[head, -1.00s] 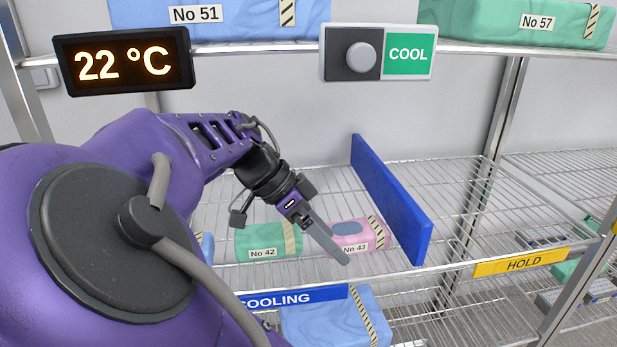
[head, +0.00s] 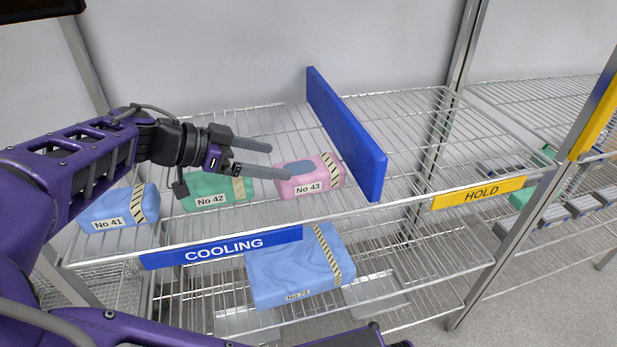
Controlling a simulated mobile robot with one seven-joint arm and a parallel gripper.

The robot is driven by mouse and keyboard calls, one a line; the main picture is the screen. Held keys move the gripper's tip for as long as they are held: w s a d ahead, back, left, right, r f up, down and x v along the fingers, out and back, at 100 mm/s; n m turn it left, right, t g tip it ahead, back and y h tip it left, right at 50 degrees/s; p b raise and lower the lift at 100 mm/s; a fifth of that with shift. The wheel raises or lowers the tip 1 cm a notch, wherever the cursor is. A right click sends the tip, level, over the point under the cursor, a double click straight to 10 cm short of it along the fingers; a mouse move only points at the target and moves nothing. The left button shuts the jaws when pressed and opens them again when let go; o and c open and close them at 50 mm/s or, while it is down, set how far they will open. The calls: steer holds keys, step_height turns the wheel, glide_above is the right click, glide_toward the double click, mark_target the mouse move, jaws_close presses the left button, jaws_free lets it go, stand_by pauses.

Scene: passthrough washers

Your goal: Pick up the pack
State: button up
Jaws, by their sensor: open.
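Several wrapped packs lie on the wire shelf (head: 410,205) behind the blue COOLING label (head: 222,247). From left to right they are blue pack No 41 (head: 108,209), green pack No 42 (head: 203,188) and pink pack No 43 (head: 322,170). The task does not say which pack is meant. My gripper (head: 272,160) is open and empty, its fingers pointing right towards pack No 43.
A blue divider (head: 345,135) stands right of pack No 43. Right of it the shelf is bare up to the yellow HOLD label (head: 478,192). A larger blue pack, No 73 (head: 290,275), lies on the shelf below. Metal posts (head: 462,60) bound the rack.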

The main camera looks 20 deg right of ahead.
mark_target(308, 166)
steer(key=b+x, duration=0.1)
steer(key=x, duration=0.6)
steer(key=shift+w+d+f, duration=0.15)
steer(key=shift+d, duration=0.05)
steer(key=shift+c, duration=0.2)
steer(key=c, duration=1.2)
steer(key=shift+c, duration=0.2)
